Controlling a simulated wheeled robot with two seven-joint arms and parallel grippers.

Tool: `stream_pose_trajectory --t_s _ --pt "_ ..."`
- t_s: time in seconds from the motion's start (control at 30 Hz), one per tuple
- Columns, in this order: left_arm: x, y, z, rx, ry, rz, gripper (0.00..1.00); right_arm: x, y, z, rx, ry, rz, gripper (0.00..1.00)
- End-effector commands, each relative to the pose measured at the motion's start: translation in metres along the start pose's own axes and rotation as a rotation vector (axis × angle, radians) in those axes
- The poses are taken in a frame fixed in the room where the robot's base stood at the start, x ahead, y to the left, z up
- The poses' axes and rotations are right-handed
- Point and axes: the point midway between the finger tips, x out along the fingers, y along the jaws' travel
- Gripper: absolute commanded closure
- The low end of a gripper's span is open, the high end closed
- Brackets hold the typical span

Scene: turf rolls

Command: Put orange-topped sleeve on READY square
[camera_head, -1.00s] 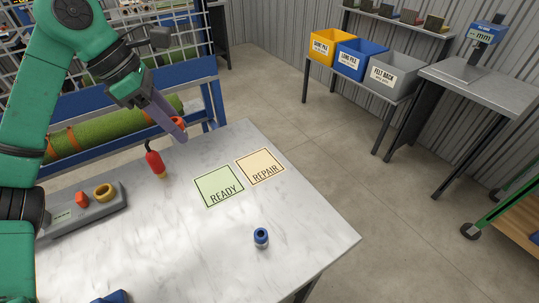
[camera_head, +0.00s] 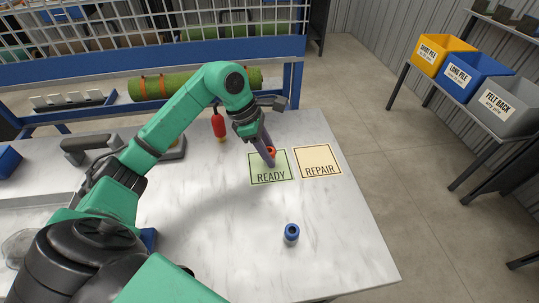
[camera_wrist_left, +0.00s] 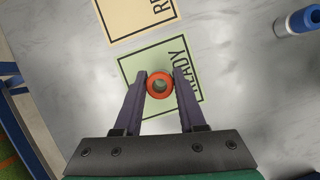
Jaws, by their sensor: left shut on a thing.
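The orange-topped sleeve (camera_head: 271,151) shows as an orange ring between the fingertips of my left gripper (camera_head: 268,155). The pale green READY square (camera_head: 258,172) is on the table beneath; in the left wrist view the READY square (camera_wrist_left: 140,70) lies behind the sleeve. I cannot tell whether the sleeve touches the square. My right gripper is not in view.
The cream REPAIR square (camera_head: 318,158) lies to the right of READY. A blue-topped sleeve (camera_head: 291,235) stands nearer on the marble table (camera_head: 345,230). A red tool (camera_head: 219,124) stands behind the arm. A green turf roll (camera_head: 150,88) lies beyond the table.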

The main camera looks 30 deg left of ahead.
Motion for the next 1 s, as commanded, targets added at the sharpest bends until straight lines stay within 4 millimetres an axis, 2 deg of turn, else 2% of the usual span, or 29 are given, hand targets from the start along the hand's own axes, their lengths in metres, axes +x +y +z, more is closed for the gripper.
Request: stream_pose_trajectory --t_s 0.1,0.4,0.43,0.5,0.83,0.93,1.0 --pt "0.012 -0.001 -0.005 0.001 -0.002 -0.001 1.0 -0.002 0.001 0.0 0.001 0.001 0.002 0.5" --pt "0.017 0.0 -0.007 0.001 -0.001 0.001 1.0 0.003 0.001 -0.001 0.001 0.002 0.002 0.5" --pt "0.016 0.0 -0.007 0.001 -0.001 0.001 0.57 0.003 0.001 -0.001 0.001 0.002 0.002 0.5" --pt "0.015 0.0 -0.006 0.001 -0.001 0.0 0.3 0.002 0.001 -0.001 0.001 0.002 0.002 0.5" --pt "0.013 0.0 -0.005 0.001 -0.001 0.0 0.3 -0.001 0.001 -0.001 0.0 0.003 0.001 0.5" --pt "0.004 0.001 -0.005 0.001 0.001 0.004 0.3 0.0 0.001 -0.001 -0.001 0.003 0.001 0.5" --pt "-0.011 0.001 -0.005 0.001 0.0 0.006 0.3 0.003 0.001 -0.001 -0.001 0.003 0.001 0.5"
